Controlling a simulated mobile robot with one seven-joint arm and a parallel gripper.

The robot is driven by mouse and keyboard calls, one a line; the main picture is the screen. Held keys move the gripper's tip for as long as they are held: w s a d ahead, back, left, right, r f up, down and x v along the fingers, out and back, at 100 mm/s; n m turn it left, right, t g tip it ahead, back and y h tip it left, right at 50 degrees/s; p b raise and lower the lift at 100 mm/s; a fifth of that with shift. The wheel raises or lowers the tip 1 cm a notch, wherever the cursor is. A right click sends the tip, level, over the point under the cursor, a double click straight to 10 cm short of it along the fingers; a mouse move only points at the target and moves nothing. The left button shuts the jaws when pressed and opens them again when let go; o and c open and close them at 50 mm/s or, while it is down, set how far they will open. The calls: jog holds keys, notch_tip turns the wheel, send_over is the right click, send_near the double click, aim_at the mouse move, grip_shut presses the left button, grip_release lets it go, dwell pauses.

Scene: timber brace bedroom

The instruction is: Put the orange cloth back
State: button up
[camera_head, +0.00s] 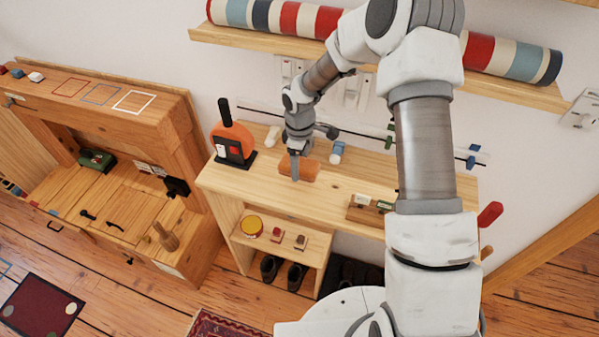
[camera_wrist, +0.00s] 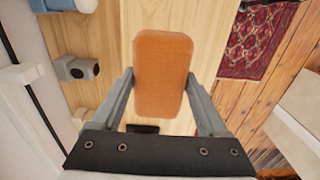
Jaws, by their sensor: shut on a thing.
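The orange cloth (camera_head: 305,167) is a small folded block with rounded corners, above the wooden bench top (camera_head: 370,178) in the head view. My gripper (camera_head: 294,168) is shut on it. In the wrist view the orange cloth (camera_wrist: 163,72) sits between the two fingers of my gripper (camera_wrist: 160,90), one at each long side. I cannot tell whether the cloth touches the bench top or hangs just above it.
An orange and black device (camera_head: 232,142) stands left of my gripper. A white-and-blue bottle-like thing (camera_head: 337,152) lies behind the cloth to the right. A wooden block with green parts (camera_head: 370,205) is at the front right. A striped roll (camera_head: 300,20) lies on the shelf above.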

jog(key=shift+f, duration=2.05)
jog(key=shift+f, duration=0.1)
jog(key=shift+f, duration=0.2)
jog(key=o, duration=1.2)
jog(key=shift+r, duration=0.15)
